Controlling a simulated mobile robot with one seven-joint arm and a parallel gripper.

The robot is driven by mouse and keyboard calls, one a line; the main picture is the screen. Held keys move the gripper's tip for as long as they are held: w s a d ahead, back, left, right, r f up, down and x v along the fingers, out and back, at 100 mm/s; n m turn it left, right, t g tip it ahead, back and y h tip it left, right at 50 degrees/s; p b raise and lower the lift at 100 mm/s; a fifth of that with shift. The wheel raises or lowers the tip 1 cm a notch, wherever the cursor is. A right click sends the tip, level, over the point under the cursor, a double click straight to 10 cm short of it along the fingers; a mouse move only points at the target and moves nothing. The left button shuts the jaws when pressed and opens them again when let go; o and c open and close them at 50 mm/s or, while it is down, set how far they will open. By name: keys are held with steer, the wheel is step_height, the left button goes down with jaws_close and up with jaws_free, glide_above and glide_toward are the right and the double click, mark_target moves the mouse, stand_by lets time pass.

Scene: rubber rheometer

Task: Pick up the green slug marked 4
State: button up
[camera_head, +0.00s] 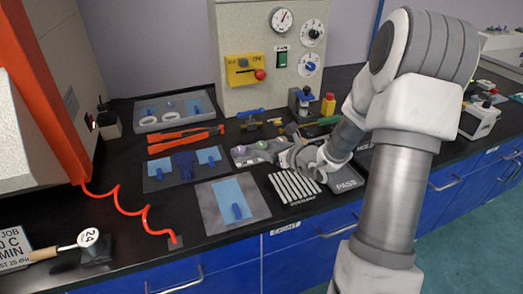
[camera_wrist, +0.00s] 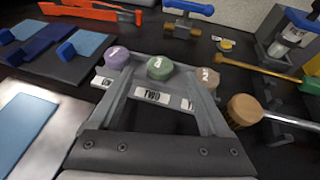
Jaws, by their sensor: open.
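A round green slug (camera_wrist: 160,68) with a pale mark on top sits in a grey rack with a "TWO" label in front; the mark is too small to read surely. A purple slug (camera_wrist: 117,57) is to its left and a tan slug (camera_wrist: 207,77) to its right. In the wrist view my gripper (camera_wrist: 160,75) is open and empty, its fingers reaching toward the rack on either side of the green slug. I cannot tell how far above it they are. In the head view the green slug (camera_head: 262,146) shows at my gripper's left (camera_head: 284,156).
A wooden-headed tool (camera_wrist: 243,110) lies close to the right finger. A grey mat with a light blue sheet (camera_head: 233,205) and a ribbed white rack (camera_head: 294,187) are in front. Orange tongs (camera_head: 185,138) lie behind left. The instrument (camera_head: 270,60) stands behind.

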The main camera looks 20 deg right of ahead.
mark_target(262, 146)
steer(key=shift+x, duration=1.1)
jaws_close()
